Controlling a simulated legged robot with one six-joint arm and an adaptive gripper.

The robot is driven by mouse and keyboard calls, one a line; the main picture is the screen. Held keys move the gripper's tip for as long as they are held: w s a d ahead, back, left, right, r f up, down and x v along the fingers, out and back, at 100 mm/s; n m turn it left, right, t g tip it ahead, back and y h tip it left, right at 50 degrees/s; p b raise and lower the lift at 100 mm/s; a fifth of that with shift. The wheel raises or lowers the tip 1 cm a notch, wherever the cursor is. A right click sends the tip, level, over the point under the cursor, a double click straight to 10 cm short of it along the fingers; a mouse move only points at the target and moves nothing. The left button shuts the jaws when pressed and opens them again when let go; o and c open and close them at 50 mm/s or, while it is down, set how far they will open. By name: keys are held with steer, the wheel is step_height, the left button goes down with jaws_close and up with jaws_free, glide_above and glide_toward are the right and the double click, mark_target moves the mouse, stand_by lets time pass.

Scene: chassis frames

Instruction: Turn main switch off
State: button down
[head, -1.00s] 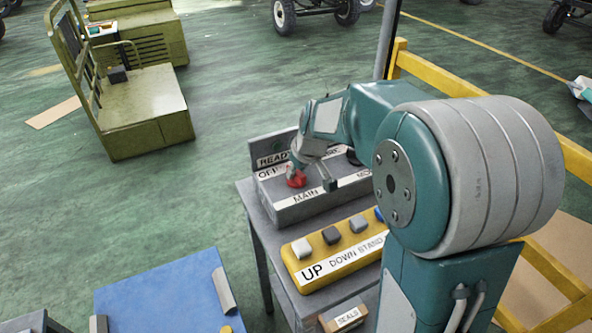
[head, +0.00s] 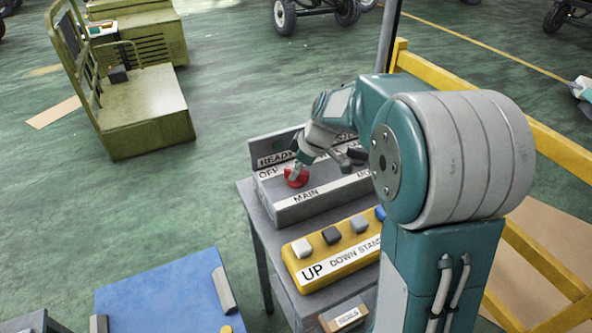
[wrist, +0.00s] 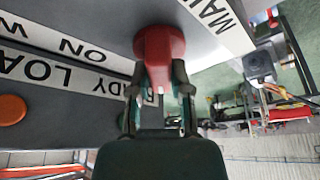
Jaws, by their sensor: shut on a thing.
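The red main switch knob (head: 297,178) sits on the left part of a grey control box (head: 318,204), above the label MAIN and near the word OFF. My gripper (head: 297,168) reaches down to it from the upper right. In the wrist view, my gripper's fingers (wrist: 158,82) are shut on either side of the red knob (wrist: 160,45). The labels ON, MAIN and READY LOAD show upside down around it. The knob's pointing direction is partly hidden by the fingers.
A yellow UP/DOWN button box (head: 340,262) stands in front on the grey table. A dark knob (head: 357,154) is to the right on the box. A yellow rail (head: 550,150) runs behind my arm. An orange round part (wrist: 12,109) shows in the wrist view.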

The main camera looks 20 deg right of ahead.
stand_by(0.3)
steer(key=c, duration=0.6)
jaws_free()
steer(key=shift+o, duration=0.2)
steer(key=v, duration=1.1)
steer(key=shift+d+r, duration=0.2)
steer(key=shift+r, duration=0.15)
steer(key=s+a+f+m+t+h, duration=0.1)
steer(key=s+m, duration=0.4)
steer(key=s, duration=0.7)
steer(key=s+a+m+t+h, duration=0.2)
steer(key=s+m, duration=0.4)
steer(key=s, duration=0.6)
steer(key=shift+a+f+h, duration=0.3)
steer(key=shift+a+f, duration=0.05)
steer(key=shift+f, duration=0.05)
